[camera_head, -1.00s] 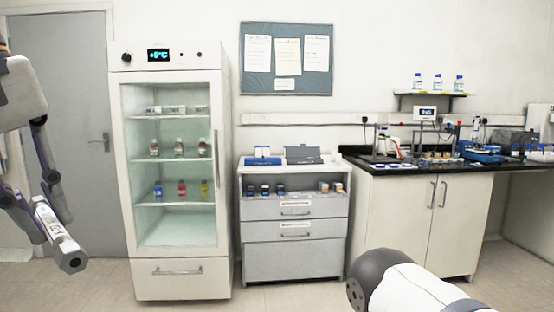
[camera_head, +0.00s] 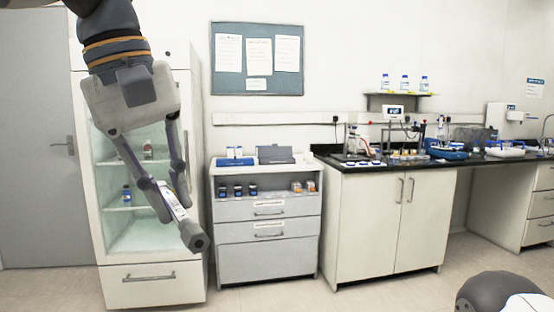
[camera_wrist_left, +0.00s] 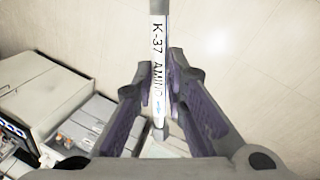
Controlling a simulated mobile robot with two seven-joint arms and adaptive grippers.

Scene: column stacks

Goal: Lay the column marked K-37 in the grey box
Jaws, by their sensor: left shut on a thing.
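My left gripper (camera_head: 174,200) is shut on a slim column with a white label and grey ends (camera_head: 191,229). The column hangs tilted in front of the glass-door fridge, its lower end down and to the right. In the left wrist view the gripper (camera_wrist_left: 160,95) has the column (camera_wrist_left: 159,45) between its two fingers, and the label reads K-37 AMINO. A grey box (camera_head: 275,154) sits on top of the drawer cabinet, to the right of the gripper; its inside is hard to see.
A blue-and-white box (camera_head: 235,158) stands beside the grey box. The fridge (camera_head: 148,285) is behind my left arm. A black bench (camera_head: 330,160) with lab equipment stands at right.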

